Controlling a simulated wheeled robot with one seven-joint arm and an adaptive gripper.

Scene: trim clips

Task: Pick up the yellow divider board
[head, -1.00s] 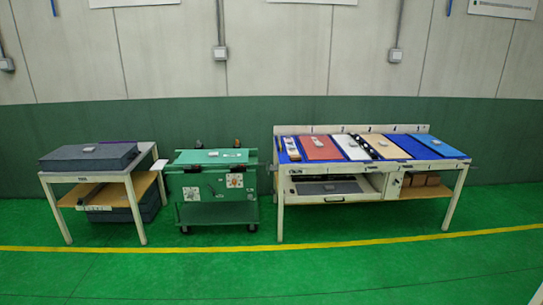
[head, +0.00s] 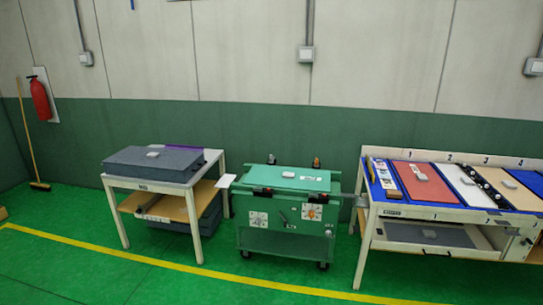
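No board that is clearly yellow shows in the head view. The closest in colour is a tan board (head: 507,184) lying on the white workbench (head: 385,226) at the right, with a small grey block on it. A red board (head: 422,190) and a white board (head: 462,182) lie to its left, and part of a blue board (head: 529,180) is cut off at the right edge. My gripper is not in view.
A green cart (head: 262,241) stands left of the workbench. Further left is a table (head: 183,185) bearing a dark grey case (head: 130,163). A fire extinguisher (head: 40,99) and broom (head: 28,140) are at the far left. The green floor in front is clear.

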